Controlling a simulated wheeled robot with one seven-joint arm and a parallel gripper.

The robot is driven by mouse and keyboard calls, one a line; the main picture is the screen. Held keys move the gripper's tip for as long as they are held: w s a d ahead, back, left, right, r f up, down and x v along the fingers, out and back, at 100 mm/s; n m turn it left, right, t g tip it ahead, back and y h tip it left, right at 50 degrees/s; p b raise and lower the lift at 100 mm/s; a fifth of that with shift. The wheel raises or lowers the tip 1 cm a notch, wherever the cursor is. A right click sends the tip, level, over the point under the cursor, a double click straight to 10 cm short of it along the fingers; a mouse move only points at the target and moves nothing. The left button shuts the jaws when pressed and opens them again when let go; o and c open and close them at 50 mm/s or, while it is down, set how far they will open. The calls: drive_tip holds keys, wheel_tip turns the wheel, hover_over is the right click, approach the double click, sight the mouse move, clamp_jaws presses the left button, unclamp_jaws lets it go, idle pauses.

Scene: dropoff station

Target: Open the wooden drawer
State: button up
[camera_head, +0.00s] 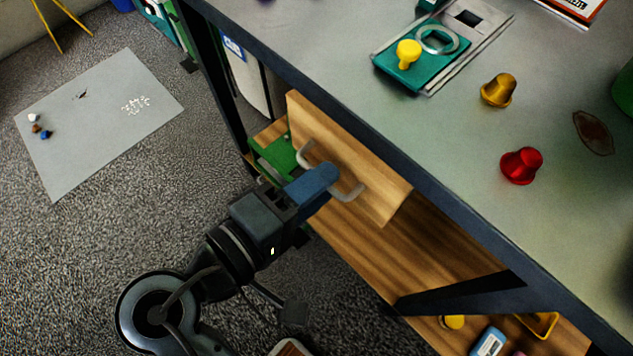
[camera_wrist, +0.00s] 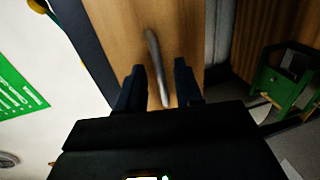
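The wooden drawer (camera_head: 385,190) has a light wood front under the table edge, with a curved grey metal handle (camera_head: 354,192). The front also fills the upper middle of the wrist view (camera_wrist: 115,25). My gripper (camera_head: 325,173) is at the handle, and its blue finger hides the handle's middle in the head view. In the wrist view, the two dark fingers stand apart on either side of the handle (camera_wrist: 152,45), with gaps visible. The gripper is open around the handle and not closed on it. The drawer's inside is hidden; I cannot tell how far it is open.
A grey tabletop (camera_head: 440,135) lies above the drawer, with a red capsule (camera_head: 520,165), a gold capsule (camera_head: 497,91) and a teal device (camera_head: 420,65). A wooden shelf (camera_head: 430,260) and a dark diagonal brace (camera_head: 460,294) are below. A green object (camera_head: 275,155) stands beside the drawer.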

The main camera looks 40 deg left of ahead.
drive_tip(key=shift+w, duration=0.15)
drive_tip(key=shift+c, duration=0.4)
clamp_jaws()
idle(1.0)
